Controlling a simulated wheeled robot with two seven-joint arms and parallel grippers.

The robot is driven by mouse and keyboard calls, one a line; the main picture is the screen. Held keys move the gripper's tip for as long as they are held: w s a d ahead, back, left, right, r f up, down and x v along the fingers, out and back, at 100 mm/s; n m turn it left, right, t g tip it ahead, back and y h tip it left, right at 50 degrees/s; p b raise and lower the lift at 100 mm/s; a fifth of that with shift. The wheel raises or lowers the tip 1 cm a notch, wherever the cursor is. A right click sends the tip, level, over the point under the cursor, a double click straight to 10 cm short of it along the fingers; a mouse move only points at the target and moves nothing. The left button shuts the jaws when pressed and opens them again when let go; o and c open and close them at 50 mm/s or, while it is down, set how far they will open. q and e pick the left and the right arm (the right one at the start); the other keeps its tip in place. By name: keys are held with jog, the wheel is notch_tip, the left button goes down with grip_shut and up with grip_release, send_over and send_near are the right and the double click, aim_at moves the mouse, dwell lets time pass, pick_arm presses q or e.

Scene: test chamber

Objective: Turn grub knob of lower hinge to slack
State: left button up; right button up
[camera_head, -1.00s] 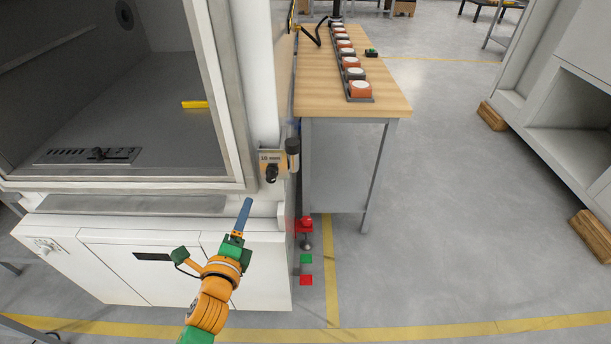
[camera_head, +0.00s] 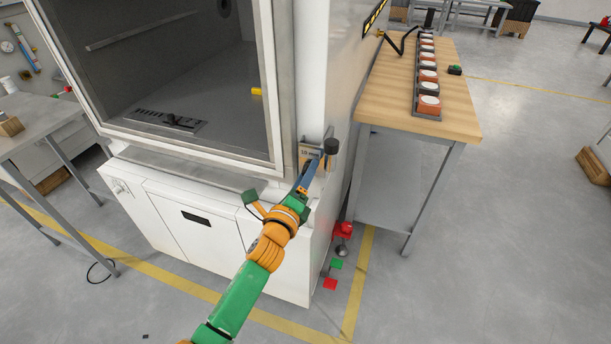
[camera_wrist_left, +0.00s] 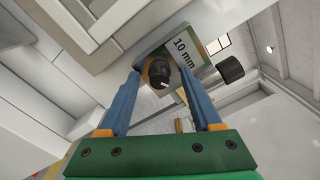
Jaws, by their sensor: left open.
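The lower hinge (camera_head: 305,151) is a labelled block at the bottom right corner of the cabinet's door frame. A black cylindrical part (camera_head: 331,146) stands beside it and also shows in the left wrist view (camera_wrist_left: 230,69). In that view the black grub knob (camera_wrist_left: 158,72) with a white mark sits beside the "10 mm" label (camera_wrist_left: 184,45). My left gripper (camera_head: 313,168) is at the hinge. Its blue fingers (camera_wrist_left: 160,80) are open, one on each side of the knob in the picture. I cannot tell whether they touch it. In the head view my fingers hide the knob.
A red item (camera_head: 343,229) is low beside the cabinet. A grey workbench (camera_head: 35,118) stands at left. The floor in front is clear.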

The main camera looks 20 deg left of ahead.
pick_arm(q)
grip_shut()
jog(key=shift+n, duration=0.3)
jog(key=n+p, duration=0.4)
jog(key=n, duration=1.9)
jog(key=shift+r, duration=0.1)
jog(key=shift+n, duration=0.3)
grip_release()
